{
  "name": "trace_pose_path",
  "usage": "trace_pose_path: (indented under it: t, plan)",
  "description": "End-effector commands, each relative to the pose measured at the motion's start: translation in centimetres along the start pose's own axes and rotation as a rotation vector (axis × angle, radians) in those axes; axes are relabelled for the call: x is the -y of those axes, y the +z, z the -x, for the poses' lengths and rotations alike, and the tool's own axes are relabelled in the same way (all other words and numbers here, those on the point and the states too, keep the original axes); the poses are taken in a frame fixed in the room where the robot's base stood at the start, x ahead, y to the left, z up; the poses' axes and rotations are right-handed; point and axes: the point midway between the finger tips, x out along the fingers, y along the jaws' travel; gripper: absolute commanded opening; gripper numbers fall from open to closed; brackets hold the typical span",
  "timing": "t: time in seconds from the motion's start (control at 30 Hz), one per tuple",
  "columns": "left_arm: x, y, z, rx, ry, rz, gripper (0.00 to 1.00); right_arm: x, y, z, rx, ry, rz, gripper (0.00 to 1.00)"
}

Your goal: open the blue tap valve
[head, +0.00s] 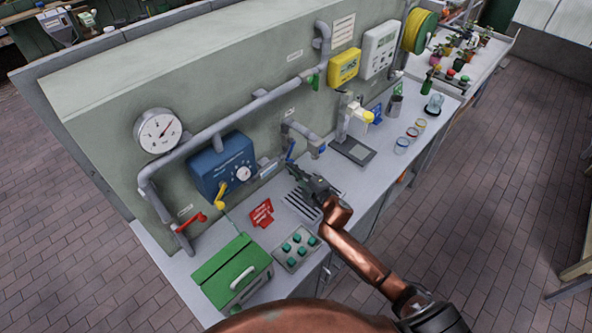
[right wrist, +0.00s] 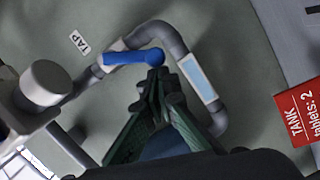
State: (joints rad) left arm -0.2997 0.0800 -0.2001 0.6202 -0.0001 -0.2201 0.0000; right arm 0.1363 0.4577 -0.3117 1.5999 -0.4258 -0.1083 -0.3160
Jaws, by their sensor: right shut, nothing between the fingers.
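The blue tap valve (head: 290,151) is a short lever on a grey pipe with a spout, on the wall panel behind the bench. In the right wrist view the blue lever (right wrist: 130,57) lies along the pipe, with a TAP label (right wrist: 79,41) beside it. My right gripper (head: 293,170) is just below and in front of the lever. In the right wrist view its shut, empty fingertips (right wrist: 156,76) are at the rounded end of the lever; I cannot tell whether they touch it. My left gripper is not in view.
A blue control box (head: 222,165) and a red-handled valve (head: 190,221) are to the left. A slotted drain (head: 300,205) is under my right gripper.

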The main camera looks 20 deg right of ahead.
Motion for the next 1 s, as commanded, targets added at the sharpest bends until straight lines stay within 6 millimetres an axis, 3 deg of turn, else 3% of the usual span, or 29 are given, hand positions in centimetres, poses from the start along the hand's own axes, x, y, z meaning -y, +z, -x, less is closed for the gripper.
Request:
trace_pose_path:
  t: [0.1, 0.5, 1.0]
  plan:
    - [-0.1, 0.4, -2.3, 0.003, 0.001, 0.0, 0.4, 1.2, 0.9, -0.3, 0.0, 0.016, 0.104, 0.0]
    - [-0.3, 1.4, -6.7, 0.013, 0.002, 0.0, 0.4, 1.6, 3.2, -0.7, 0.0, 0.071, 0.403, 0.0]
    - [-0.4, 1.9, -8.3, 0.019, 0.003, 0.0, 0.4, 1.2, 4.2, -0.8, 0.0, 0.096, 0.538, 0.0]
